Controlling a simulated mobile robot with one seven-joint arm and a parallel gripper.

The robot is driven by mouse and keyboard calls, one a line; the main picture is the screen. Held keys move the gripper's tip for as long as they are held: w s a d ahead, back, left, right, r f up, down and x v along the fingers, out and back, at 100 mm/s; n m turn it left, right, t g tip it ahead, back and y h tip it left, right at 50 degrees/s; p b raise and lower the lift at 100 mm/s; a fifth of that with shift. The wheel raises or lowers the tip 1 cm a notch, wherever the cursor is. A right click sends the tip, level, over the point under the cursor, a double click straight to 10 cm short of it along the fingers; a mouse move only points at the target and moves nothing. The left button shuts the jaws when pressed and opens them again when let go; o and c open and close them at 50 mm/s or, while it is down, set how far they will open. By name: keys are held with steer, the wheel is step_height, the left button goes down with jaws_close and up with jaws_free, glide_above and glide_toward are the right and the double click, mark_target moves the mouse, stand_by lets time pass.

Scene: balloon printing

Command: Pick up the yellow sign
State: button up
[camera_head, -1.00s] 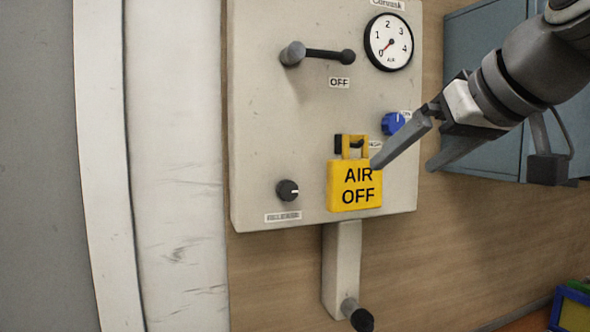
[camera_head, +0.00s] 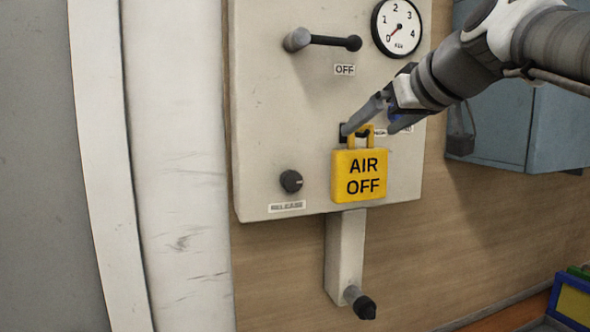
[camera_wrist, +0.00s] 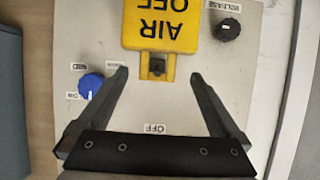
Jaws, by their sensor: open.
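The yellow sign (camera_head: 359,176) reads "AIR OFF" and hangs by its yellow handle loop from a dark hook on the grey panel. In the wrist view the sign (camera_wrist: 161,24) shows upside down at the top, its loop around the dark hook (camera_wrist: 157,66). My gripper (camera_head: 369,129) is at the height of the loop in the head view, with one finger overlapping it in the picture. In the wrist view my gripper (camera_wrist: 159,76) has its fingers spread wide on either side of the loop, with nothing between them held. I cannot tell how far the fingertips are from the panel.
The panel (camera_head: 265,115) carries a black lever (camera_head: 325,41), a gauge (camera_head: 397,26) and a dark knob (camera_head: 291,181). A blue knob (camera_wrist: 91,86) is close to one finger. A blue-grey cabinet (camera_head: 540,125) stands right; a crank handle (camera_head: 360,301) sticks out below.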

mark_target(362, 132)
steer(key=shift+w+a+f+p, duration=0.15)
steer(key=shift+w+p, duration=0.15)
steer(key=shift+w, duration=0.3)
steer(key=p+x, duration=0.1)
steer(key=x, duration=0.3)
steer(key=shift+w, duration=0.2)
jaws_close()
